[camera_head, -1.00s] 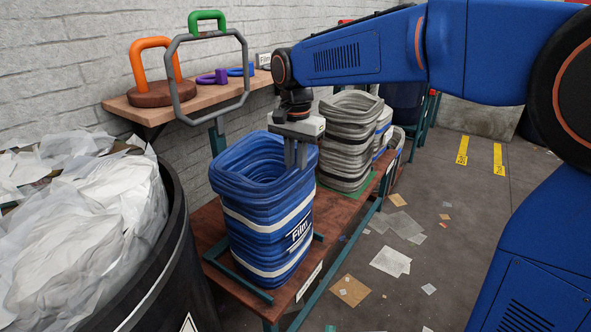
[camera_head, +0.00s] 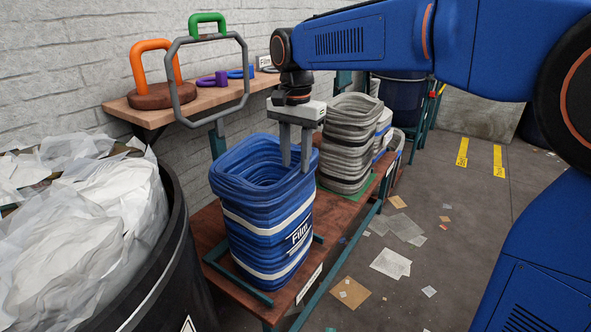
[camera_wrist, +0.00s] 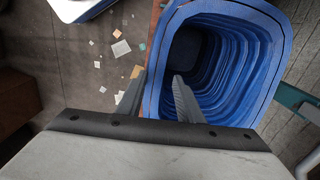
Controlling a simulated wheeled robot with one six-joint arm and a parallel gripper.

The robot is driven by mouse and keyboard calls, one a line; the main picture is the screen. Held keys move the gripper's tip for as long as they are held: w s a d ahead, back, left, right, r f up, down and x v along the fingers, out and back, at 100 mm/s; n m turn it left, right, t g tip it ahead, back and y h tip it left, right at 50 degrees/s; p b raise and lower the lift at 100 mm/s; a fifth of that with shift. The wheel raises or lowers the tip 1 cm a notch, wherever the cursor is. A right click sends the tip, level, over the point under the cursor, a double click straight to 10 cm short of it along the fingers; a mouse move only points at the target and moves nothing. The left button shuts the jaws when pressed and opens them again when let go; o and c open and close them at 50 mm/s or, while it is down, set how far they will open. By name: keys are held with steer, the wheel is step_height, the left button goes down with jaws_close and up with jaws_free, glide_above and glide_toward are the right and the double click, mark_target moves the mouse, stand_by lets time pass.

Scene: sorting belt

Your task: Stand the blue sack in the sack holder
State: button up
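The blue sack (camera_head: 266,222), with white bands and the word Film, stands upright with its mouth open. It stands at the sack holder, between the teal base bars (camera_head: 240,279), in front of the holder's post and below its grey ring (camera_head: 247,72). My gripper (camera_head: 296,166) is at the sack's right rim, its fingers apart. In the wrist view my gripper (camera_wrist: 157,100) has one finger inside the sack's mouth and one outside, with the blue rim (camera_wrist: 153,82) between them. Whether a finger touches the rim is unclear.
A dark bin (camera_head: 176,250) of white film stands at the left. A shelf (camera_head: 120,104) with coloured handles is along the wall. Scraps lie on the open floor at right.

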step_height(320, 180, up, 8)
steer(key=s+d+f+n+t, duration=0.1)
steer(key=s+d+f+n, duration=0.15)
steer(key=s+d, duration=0.45)
steer(key=s+d+f+n+t, duration=0.1)
steer(key=s+d+f, duration=0.2)
steer(key=s+d, duration=0.35)
steer(key=s+d+f+n+t, duration=0.2)
steer(key=s+d+f+n, duration=0.1)
steer(key=s+d+f, duration=0.7)
step_height(320, 180, down, 4)
steer(key=s, duration=0.2)
steer(key=shift+s+d+f+n+t, duration=0.2)
steer(key=shift+s+d+n+t, duration=0.05)
steer(key=shift+s+n+t, duration=0.15)
